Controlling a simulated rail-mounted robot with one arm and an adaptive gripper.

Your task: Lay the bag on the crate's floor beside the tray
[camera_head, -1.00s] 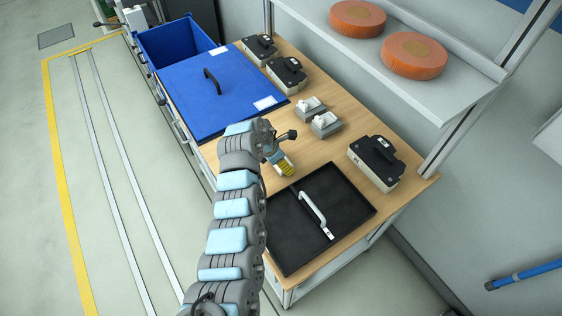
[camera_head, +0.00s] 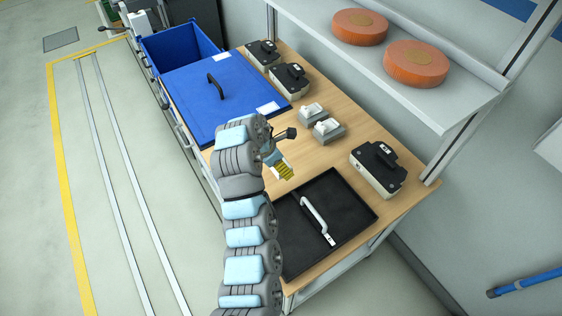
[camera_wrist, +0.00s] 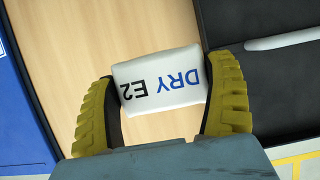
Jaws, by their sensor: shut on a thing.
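My gripper (camera_head: 282,169) is over the wooden table. In the wrist view its yellow fingers (camera_wrist: 163,88) are shut on a small white bag (camera_wrist: 160,66) printed "DRY E2". The bag is between the two fingers, above bare wood. A blue open-topped crate (camera_head: 181,50) is at the back left; its floor and contents are not clear from here. A flat black tray-like panel (camera_head: 345,215) with a pale handle lies at the table's near end, right of my gripper.
A blue panel (camera_head: 200,108) with a black handle lies between the crate and my gripper. Black-topped boxes (camera_head: 378,168) and small grey blocks (camera_head: 328,130) line the table's far side. A shelf with orange discs (camera_head: 415,62) overhangs it.

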